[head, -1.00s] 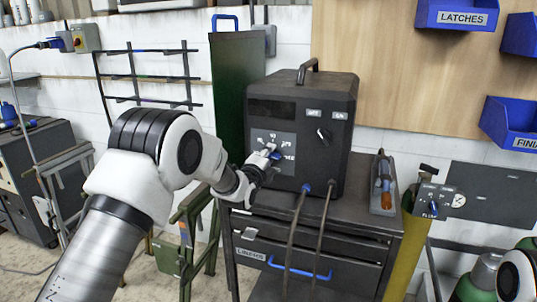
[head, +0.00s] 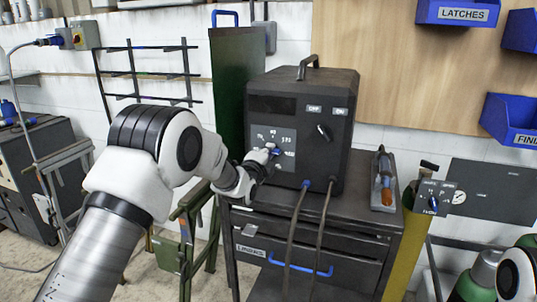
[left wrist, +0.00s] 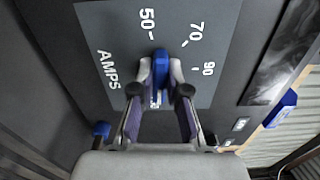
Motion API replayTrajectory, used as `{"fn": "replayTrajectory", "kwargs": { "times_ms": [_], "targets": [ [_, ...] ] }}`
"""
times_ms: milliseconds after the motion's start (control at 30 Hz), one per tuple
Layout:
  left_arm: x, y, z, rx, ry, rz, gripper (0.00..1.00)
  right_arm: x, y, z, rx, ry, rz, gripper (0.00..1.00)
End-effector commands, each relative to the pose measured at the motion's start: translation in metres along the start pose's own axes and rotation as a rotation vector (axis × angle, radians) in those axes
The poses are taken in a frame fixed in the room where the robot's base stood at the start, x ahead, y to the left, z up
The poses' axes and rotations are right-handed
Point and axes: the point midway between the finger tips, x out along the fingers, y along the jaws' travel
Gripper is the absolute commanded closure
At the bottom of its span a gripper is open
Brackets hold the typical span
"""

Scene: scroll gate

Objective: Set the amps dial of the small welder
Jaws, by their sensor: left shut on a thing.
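The small welder (head: 335,90) is a dark box with a top handle, standing on a cart. Its grey amps panel (left wrist: 110,40) shows 50, 70 and 90 in the left wrist view. The blue amps dial (left wrist: 160,68) is there, with its far end close to the 50 mark, on the side towards 70. My left gripper (left wrist: 160,95) is shut on the dial, one finger on each side. In the head view my left gripper (head: 270,156) reaches the welder's front from the left and partly hides the dial. My right gripper is not in view.
A black switch (head: 323,133) sits under the OFF and ON labels, right of the dial. Two cables (head: 298,215) hang from the welder's front.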

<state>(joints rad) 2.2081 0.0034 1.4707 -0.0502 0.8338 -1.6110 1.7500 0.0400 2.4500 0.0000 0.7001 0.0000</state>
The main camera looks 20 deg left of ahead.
Motion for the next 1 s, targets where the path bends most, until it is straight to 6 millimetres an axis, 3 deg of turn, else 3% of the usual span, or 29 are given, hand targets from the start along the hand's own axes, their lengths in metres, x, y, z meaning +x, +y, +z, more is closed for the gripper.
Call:
{"fn": "replayTrajectory", "kwargs": {
  "times_ms": [1000],
  "targets": [
    [0.000,0.005,-0.002,-0.910,-0.001,-0.001,1.00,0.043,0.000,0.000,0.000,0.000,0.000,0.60]
  ]
}}
